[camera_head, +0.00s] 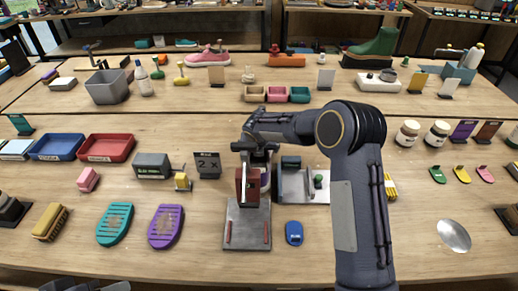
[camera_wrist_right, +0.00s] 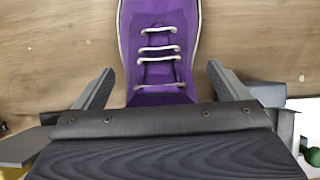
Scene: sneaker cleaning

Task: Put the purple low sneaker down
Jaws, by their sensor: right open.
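The purple low sneaker (camera_wrist_right: 160,50) fills the top middle of the right wrist view, with white laces and a pale sole edge. My right gripper (camera_wrist_right: 158,88) is open, with one finger on each side of the sneaker and gaps between them. In the head view only a small purple patch (camera_head: 268,175) shows beneath my right gripper (camera_head: 258,158). The rest of the sneaker is hidden there by the gripper and a dark red upright part (camera_head: 247,186). What the sneaker rests on is hidden.
A grey metal plate (camera_head: 248,232) with red rails lies in front of my right gripper. A silver tray (camera_head: 294,184) stands right of it, near a blue object (camera_head: 294,232). Teal (camera_head: 115,224) and purple (camera_head: 166,227) slotted pads lie left. Bare tabletop shows at front right.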

